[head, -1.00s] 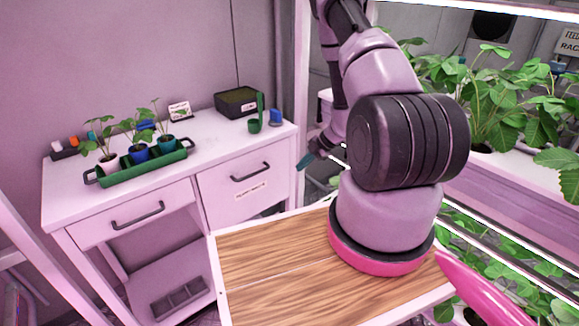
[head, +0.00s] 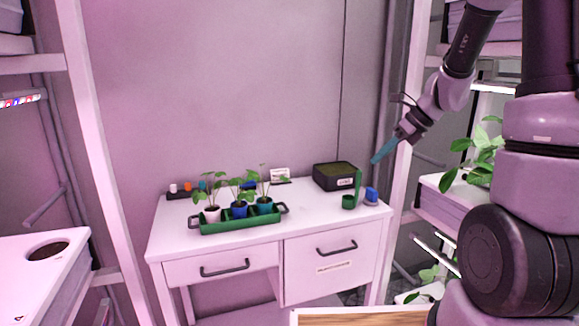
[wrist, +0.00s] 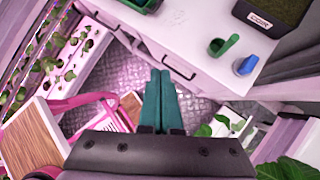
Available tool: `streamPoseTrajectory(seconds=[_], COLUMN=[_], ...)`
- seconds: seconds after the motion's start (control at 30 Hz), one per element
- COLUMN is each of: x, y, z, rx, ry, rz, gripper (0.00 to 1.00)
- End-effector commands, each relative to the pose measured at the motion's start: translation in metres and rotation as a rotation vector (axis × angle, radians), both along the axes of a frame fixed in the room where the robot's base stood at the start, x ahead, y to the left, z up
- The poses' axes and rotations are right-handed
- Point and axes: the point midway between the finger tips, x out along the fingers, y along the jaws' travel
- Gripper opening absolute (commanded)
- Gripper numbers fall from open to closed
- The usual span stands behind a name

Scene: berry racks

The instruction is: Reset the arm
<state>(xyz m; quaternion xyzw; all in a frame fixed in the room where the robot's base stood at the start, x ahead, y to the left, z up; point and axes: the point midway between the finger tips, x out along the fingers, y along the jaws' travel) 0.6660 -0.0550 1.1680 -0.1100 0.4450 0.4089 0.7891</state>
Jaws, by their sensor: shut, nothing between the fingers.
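My gripper (head: 376,158) shows at the end of my arm in the right part of the head view, beside the rack post. Its teal fingers point down and to the left, above and to the right of the white desk's back corner. In the wrist view my gripper (wrist: 160,74) has its two teal fingers side by side, closed together with nothing held. Below them are the grey floor and the front edge of the white desk (wrist: 195,75).
The white desk (head: 165,238) carries a green tray (head: 240,224) with potted seedlings, a black COIR box (head: 336,178), a green scoop (head: 349,201) and a blue item (head: 371,194). Plant racks stand at left and right. Leaves (wrist: 285,170) show close at the wrist view's lower right.

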Motion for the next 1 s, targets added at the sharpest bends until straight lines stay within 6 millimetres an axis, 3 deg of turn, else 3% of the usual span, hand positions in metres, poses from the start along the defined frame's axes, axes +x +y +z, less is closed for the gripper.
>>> streamPoseTrajectory(seconds=[0.03, 0.2, 0.5, 0.7, 1.0], x=[-0.013, -0.06, -0.145, -0.184, -0.197], y=[0.005, 0.014, 0.012, 0.003, -0.002], z=[0.022, 0.074, 0.135, 0.153, 0.159], rx=[-0.056, -0.277, -0.742, -1.011, -1.119], ry=[-0.09, -0.364, -0.769, -0.904, -0.937], rz=[0.11, 0.499, 1.16, 1.482, 1.606], gripper=[0.0, 0.0, 0.0, 0.0, 0.0])
